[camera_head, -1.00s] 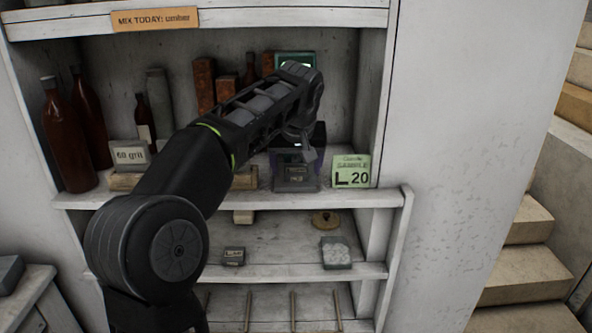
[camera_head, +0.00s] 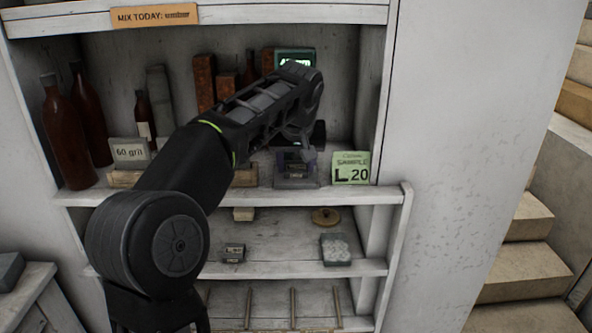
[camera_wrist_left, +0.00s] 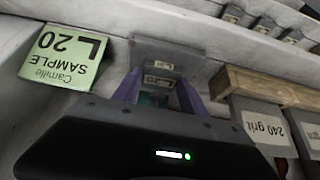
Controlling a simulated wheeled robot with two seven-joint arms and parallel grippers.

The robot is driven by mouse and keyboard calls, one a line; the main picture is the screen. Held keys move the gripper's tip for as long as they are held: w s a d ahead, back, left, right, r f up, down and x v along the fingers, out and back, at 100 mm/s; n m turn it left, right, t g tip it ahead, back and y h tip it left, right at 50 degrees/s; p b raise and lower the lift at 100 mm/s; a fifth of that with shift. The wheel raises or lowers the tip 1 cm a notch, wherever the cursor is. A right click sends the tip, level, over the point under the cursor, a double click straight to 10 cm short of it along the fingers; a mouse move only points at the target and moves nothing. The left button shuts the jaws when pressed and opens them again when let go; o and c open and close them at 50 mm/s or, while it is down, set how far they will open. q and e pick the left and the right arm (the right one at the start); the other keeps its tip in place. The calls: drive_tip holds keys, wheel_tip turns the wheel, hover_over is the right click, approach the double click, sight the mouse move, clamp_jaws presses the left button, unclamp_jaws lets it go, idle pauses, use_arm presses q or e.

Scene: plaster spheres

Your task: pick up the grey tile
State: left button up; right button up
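A grey piece with a small L 20 label, which looks like the grey tile (camera_wrist_left: 158,82), sits at a grey holder (camera_wrist_left: 170,54) on the upper shelf, beside the green sample card. In the head view the holder (camera_head: 297,182) is partly covered by my left arm. My left gripper (camera_wrist_left: 158,98) reaches in from above; its purplish fingers stand apart, one on each side of the labelled piece. I cannot tell whether they touch it. Something dark teal shows between the fingers. My right gripper is in neither view.
The green "L 20" sample card (camera_head: 350,168) stands close beside the holder. Brown bottles (camera_head: 88,115) and a "60 grit" block (camera_head: 129,152) stand left.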

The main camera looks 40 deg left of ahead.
sight(297, 178)
use_arm(q)
drive_tip(key=c, duration=0.9)
drive_tip(key=shift+r, duration=0.2)
drive_tip(key=shift+c, duration=0.2)
drive_tip(key=shift+r, duration=0.45)
drive_tip(key=shift+s+d+b, duration=0.2)
drive_tip(key=shift+d+b, duration=0.1)
drive_tip(key=shift+b, duration=0.3)
drive_tip(key=s+d, duration=1)
drive_tip(key=s, duration=0.4)
drive_tip(key=shift+d+b, duration=0.15)
drive_tip(key=shift+b, duration=0.2)
drive_tip(key=shift+w, duration=0.15)
